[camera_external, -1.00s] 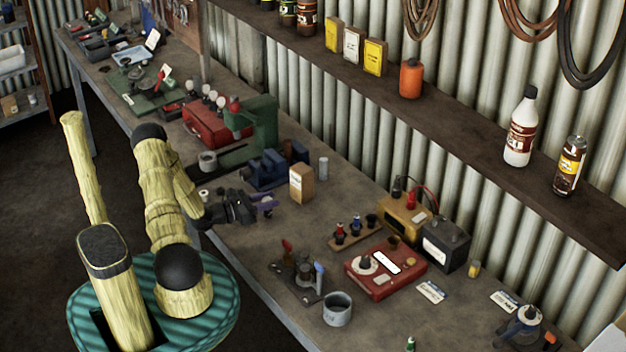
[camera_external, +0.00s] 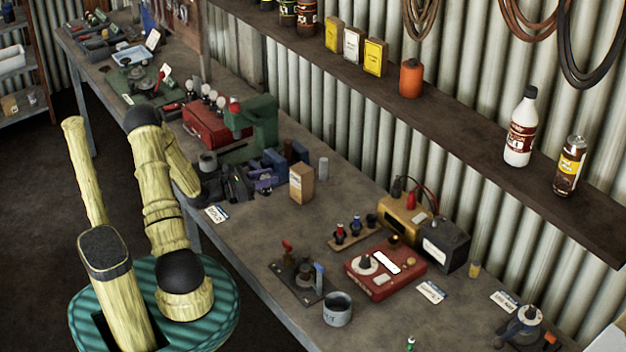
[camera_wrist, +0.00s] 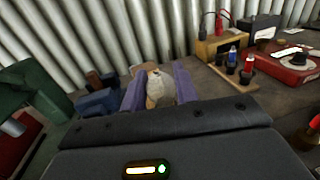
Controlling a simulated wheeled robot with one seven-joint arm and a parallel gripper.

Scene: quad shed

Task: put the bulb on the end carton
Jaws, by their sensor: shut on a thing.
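My gripper (camera_external: 264,181) is over the bench, its purple fingers just left of a tan carton (camera_external: 302,184) standing upright. In the wrist view the fingers are shut on a pale, rounded bulb (camera_wrist: 159,91), held upright between them. The bulb cannot be made out in the external view. A row of cartons stands on the wall shelf: a yellow one (camera_external: 333,35), a white one (camera_external: 352,46) and another yellow one (camera_external: 375,57).
A green machine (camera_external: 258,122) and blue vise-like pieces (camera_external: 278,160) stand close behind my gripper. To the right are a rack of small bulbs or lamps (camera_external: 353,232), a red meter box (camera_external: 386,272) and a grey cup (camera_external: 337,309). Bench is bare in front of the carton.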

